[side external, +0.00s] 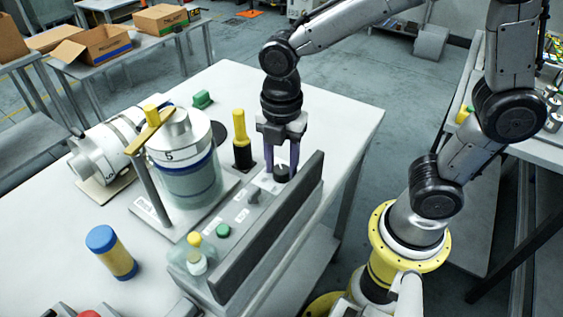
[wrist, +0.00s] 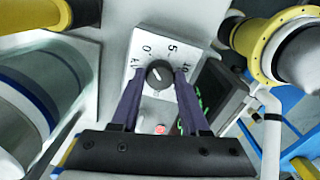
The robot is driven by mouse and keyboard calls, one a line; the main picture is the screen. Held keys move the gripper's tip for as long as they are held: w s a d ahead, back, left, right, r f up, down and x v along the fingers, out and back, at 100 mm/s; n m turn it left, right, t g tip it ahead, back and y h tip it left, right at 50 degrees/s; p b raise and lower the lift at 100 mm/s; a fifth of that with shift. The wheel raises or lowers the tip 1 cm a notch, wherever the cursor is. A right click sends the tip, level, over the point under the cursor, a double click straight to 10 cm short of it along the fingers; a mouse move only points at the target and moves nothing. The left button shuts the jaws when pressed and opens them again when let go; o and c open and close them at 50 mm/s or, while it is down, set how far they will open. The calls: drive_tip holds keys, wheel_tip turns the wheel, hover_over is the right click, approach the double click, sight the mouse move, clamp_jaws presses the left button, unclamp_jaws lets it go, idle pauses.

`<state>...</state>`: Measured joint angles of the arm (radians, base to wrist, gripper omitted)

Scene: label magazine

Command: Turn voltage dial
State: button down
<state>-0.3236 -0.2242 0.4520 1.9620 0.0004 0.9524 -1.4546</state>
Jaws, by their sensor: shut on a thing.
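The voltage dial (wrist: 160,74) is a small black knob on a white scale plate (wrist: 148,48) marked 0, 5 and a partly covered number at right. In the side view the dial (side external: 282,173) sits at the far end of the grey console (side external: 240,213). My gripper (side external: 281,163) points down over it with purple fingers. In the wrist view the fingertips lie on either side of the knob, shut on it. The knob has a light pointer mark; its exact reading is too small to tell.
A dark upright panel (side external: 268,228) runs along the console beside my fingers; green digits show on the display (wrist: 205,98) in the wrist view. The table's far right is clear.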

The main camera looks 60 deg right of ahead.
sight(282, 168)
drive_tip(key=shift+r, duration=0.1)
drive_tip(key=shift+c, duration=2.1)
unclamp_jaws()
wheel_tip(282, 168, up, 14)
drive_tip(key=shift+d, duration=0.1)
drive_tip(key=s+d+r+m+t, duration=0.1)
drive_tip(key=s+d+m+t, duration=0.1)
drive_tip(key=s+d+m, duration=0.3)
drive_tip(key=s+d+f+m+t, duration=0.3)
drive_tip(key=s+f+m, duration=0.2)
drive_tip(key=m, duration=1)
drive_tip(key=shift+s+d+f+t, duration=0.15)
drive_tip(key=shift+d+f+t, duration=0.2)
drive_tip(key=shift+f, duration=0.6)
